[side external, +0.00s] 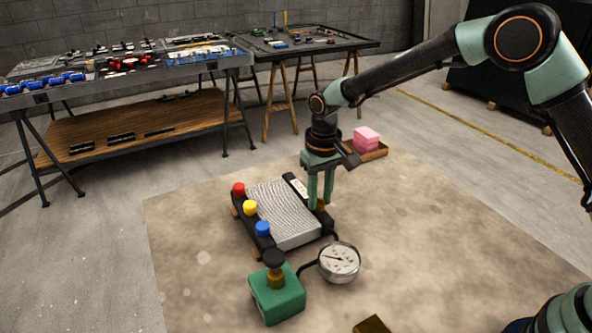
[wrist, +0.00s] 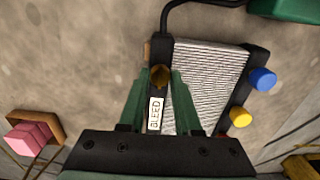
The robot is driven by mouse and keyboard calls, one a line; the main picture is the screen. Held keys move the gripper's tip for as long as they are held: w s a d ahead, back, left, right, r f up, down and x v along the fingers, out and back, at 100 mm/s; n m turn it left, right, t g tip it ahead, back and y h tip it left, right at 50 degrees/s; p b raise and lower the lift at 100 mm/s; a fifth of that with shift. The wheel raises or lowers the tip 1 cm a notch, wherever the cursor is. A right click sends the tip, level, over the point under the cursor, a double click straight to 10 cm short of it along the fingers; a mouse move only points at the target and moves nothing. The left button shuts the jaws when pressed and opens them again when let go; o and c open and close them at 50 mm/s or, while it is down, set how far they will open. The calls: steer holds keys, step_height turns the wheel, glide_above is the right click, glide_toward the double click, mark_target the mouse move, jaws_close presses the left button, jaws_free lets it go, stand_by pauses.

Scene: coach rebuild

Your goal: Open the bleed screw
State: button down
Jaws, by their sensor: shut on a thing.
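The brass bleed screw (wrist: 160,72) sits on the black end tank of a ribbed grey radiator (wrist: 207,75), beside a white label (wrist: 155,112) reading BLEED. My gripper (wrist: 159,84) points down with its two green fingers shut on the screw, one on each side. In the side external view the radiator (side external: 282,212) lies flat on the mat and my gripper (side external: 320,203) stands upright over its far right end. There the fingers mostly hide the screw, with a little brass showing beside them.
Red (side external: 238,189), yellow (side external: 250,208) and blue (side external: 263,228) caps line the radiator's near left side. A green block with a black knob (side external: 277,298) and a round gauge (side external: 339,262) stand in front, joined by hose. Pink blocks (side external: 367,138) sit in a tray behind. The mat's right side is clear.

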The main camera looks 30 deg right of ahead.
steer(key=shift+n, duration=0.3)
steer(key=n, duration=0.3)
steer(key=shift+n, duration=0.3)
steer(key=n, duration=0.4)
steer(key=shift+n, duration=0.3)
steer(key=n, duration=0.4)
steer(key=shift+r, duration=0.1)
steer(key=shift+n, duration=1.8)
steer(key=c, duration=0.6)
jaws_free()
